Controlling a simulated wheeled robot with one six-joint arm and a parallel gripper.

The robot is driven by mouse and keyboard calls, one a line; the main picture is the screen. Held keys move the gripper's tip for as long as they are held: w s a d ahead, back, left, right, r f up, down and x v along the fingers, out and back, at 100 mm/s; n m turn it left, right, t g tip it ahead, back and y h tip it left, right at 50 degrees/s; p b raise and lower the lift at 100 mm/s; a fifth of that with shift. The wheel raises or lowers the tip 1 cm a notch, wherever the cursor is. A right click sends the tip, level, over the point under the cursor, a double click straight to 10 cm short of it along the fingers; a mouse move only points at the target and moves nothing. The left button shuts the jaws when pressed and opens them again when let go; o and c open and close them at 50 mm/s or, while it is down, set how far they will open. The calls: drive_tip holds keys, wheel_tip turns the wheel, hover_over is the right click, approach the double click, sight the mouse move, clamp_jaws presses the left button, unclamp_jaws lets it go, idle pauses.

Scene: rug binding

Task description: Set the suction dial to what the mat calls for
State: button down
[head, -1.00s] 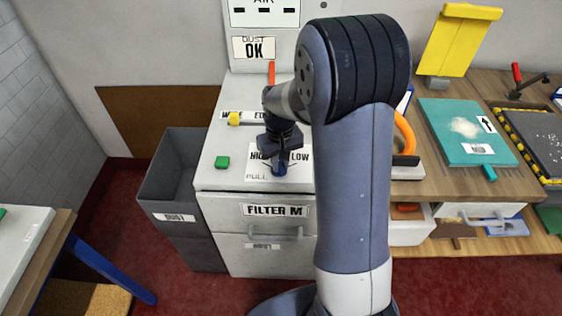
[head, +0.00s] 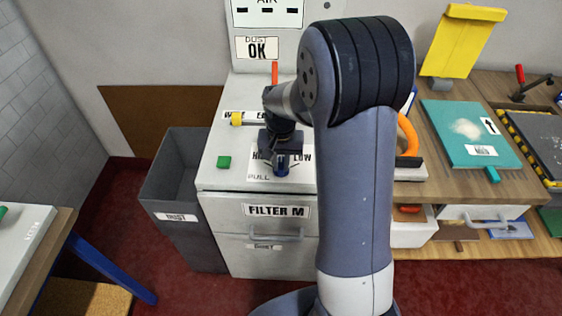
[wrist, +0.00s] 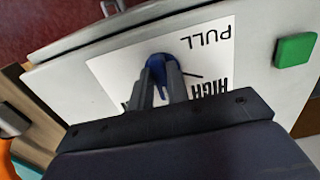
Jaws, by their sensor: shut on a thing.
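The blue suction dial (head: 281,172) sits on a white label on top of the grey machine. My gripper (head: 281,163) points down and is shut on the dial. The wrist view shows the blue dial (wrist: 156,62) between my two fingers, with PULL and HIGH on the label (wrist: 110,70). LOW shows at the right of the label in the head view; its middle is hidden by my gripper. A teal mat (head: 445,120) with a pale powder patch, an arrow tag and a small unreadable label lies on the bench at right.
A green button (head: 224,162) is left of the dial. A yellow-ended part (head: 237,118) lies behind it. A grey dust bin (head: 165,195) stands left of the machine. A DUST OK sign (head: 260,47) is behind. A vertical orange piece (head: 275,72) rises near the back.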

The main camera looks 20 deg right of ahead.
sight(281, 166)
drive_tip(key=c, duration=1.4)
unclamp_jaws()
drive_tip(key=shift+o, duration=0.2)
drive_tip(key=shift+r, duration=0.1)
wheel_tip(281, 166, up, 11)
drive_tip(key=shift+f, duration=0.25)
wheel_tip(281, 166, down, 11)
drive_tip(key=shift+r, duration=0.15)
drive_tip(key=shift+r, duration=0.15)
